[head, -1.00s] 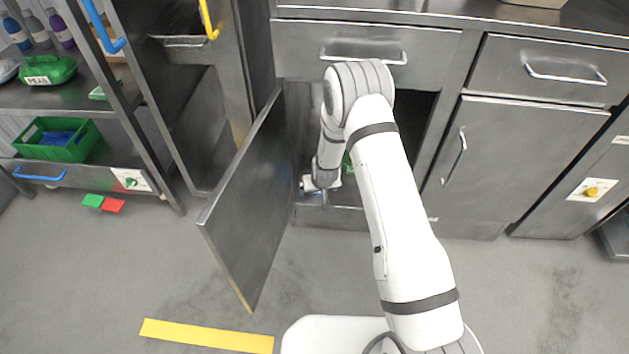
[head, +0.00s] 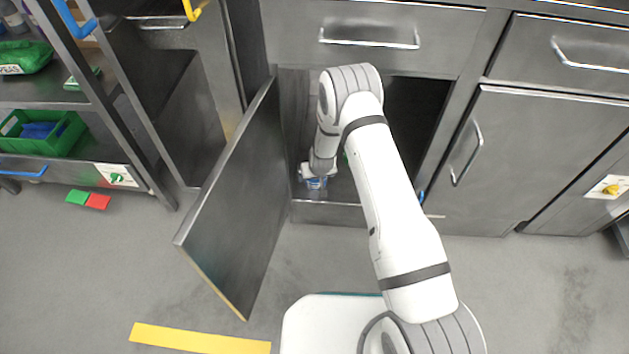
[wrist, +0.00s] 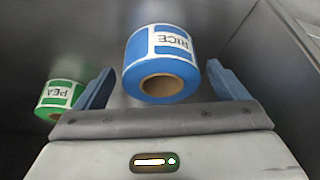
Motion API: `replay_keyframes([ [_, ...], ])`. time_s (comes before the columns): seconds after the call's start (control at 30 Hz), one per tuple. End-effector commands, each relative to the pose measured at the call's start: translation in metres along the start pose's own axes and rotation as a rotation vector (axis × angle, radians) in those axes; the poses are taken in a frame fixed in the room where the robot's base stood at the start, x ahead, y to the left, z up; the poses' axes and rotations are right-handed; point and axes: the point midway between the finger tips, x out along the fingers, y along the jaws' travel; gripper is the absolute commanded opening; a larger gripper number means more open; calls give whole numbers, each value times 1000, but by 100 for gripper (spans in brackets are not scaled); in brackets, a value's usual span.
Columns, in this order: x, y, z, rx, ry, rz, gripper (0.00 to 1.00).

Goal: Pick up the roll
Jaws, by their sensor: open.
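A blue roll of labels (wrist: 185,62) marked RICE, with a brown cardboard core, lies in the wrist view between and just beyond my two blue fingers. My gripper (wrist: 161,68) is open, with a finger on each side of the roll and a visible gap to each. A green roll (wrist: 60,97) marked PEA is to the left, outside the left finger. In the head view my gripper (head: 315,181) is low in the open cabinet; blue shows at its tip, but I cannot tell roll from fingers there.
The open cabinet door (head: 234,205) stands left of my arm. A drawer (head: 375,28) is above the opening and a closed cabinet (head: 545,165) is to the right. A shelf rack with a green crate (head: 40,132) is at the left.

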Motion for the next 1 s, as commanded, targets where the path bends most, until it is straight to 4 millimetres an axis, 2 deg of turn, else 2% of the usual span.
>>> replay_keyframes([
  [0.1, 10, -1, 0, -1, 1, -1, 93],
  [0.33, 10, -2, -1, -2, 1, -1, 93],
  [0.9, 10, -2, 0, -3, 1, -1, 46],
  [1.0, 10, -2, -1, -3, 1, -2, 41],
])
